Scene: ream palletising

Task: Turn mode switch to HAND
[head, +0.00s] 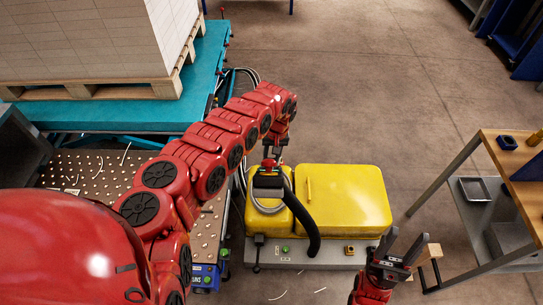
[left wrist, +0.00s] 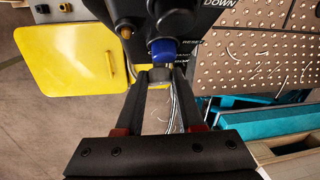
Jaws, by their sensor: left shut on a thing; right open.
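My left gripper (head: 275,146) reaches down to a dark control box (head: 268,182) on the yellow machine. In the left wrist view its two fingers (left wrist: 160,80) close on a small grey knob (left wrist: 161,74), which appears to be the mode switch. A blue button (left wrist: 165,48) beside a partly readable RESET label sits just beyond the knob. My right gripper (head: 397,249) is open and empty, to the right of the yellow machine.
The yellow cover (head: 345,198) and a black hose (head: 309,230) lie beside the box. A teal platform (head: 205,65) bears a pallet (head: 120,88) of white reams at upper left. A wooden workbench (head: 507,160) stands right. The floor behind the machine is clear.

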